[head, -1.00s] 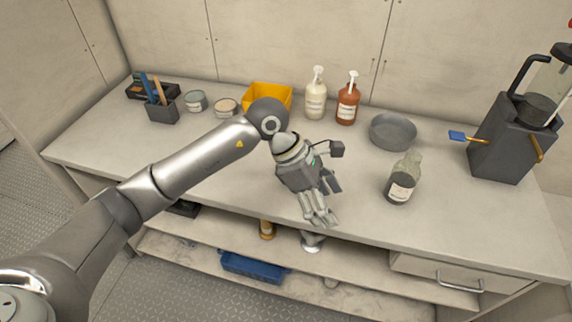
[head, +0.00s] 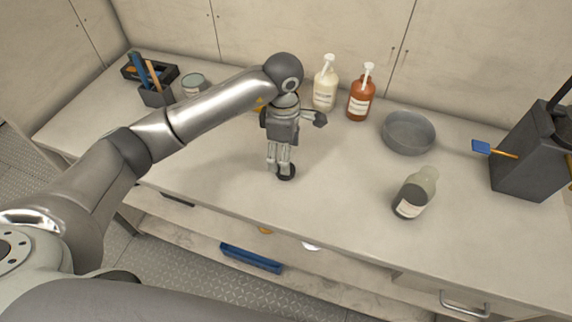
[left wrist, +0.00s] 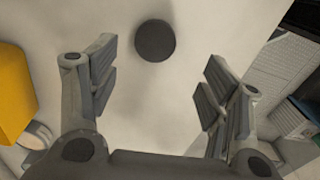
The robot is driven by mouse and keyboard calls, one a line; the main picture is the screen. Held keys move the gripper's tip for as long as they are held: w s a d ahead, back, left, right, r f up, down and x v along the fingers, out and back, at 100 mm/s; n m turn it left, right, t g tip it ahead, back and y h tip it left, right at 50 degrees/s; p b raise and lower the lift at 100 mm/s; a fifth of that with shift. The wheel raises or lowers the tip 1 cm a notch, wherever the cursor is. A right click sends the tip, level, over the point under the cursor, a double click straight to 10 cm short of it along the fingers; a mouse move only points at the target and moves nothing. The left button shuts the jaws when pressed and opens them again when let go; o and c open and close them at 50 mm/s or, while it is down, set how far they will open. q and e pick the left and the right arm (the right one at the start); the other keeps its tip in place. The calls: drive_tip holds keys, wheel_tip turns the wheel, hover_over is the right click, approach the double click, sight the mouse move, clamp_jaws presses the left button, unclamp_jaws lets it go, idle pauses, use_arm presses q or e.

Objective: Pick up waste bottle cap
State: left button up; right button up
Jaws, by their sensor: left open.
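The waste bottle cap, a dark round disc (left wrist: 155,40), lies on the pale counter in the left wrist view. It sits just beyond and between the spread fingers of my left gripper (left wrist: 160,75), nearer the left finger, with nothing touching it. In the head view my left gripper (head: 278,171) points down over the counter, and a dark disc that looks like the cap (head: 287,173) shows at its fingertips, partly covered. The left gripper is open and empty. My right gripper is not in view.
A labelled glass bottle (head: 415,193) and a grey bowl (head: 408,132) stand to the right. Two pump bottles, white (head: 325,88) and brown (head: 361,97), stand behind. A yellow bin (left wrist: 12,95) is beside the gripper. The front middle counter is clear.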

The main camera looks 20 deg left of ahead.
sight(292, 167)
use_arm(q)
drive_tip(key=shift+w+f, duration=0.1)
drive_tip(key=shift+f, duration=0.7)
drive_tip(key=f+p, duration=0.1)
drive_tip(key=f, duration=0.1)
drive_tip(key=f+p, duration=0.1)
drive_tip(key=f, duration=0.1)
drive_tip(key=shift+w+d+f, duration=0.1)
drive_tip(key=shift+w+f, duration=0.2)
drive_tip(key=shift+f, duration=0.35)
drive_tip(key=c, duration=0.9)
drive_tip(key=shift+o, duration=0.2)
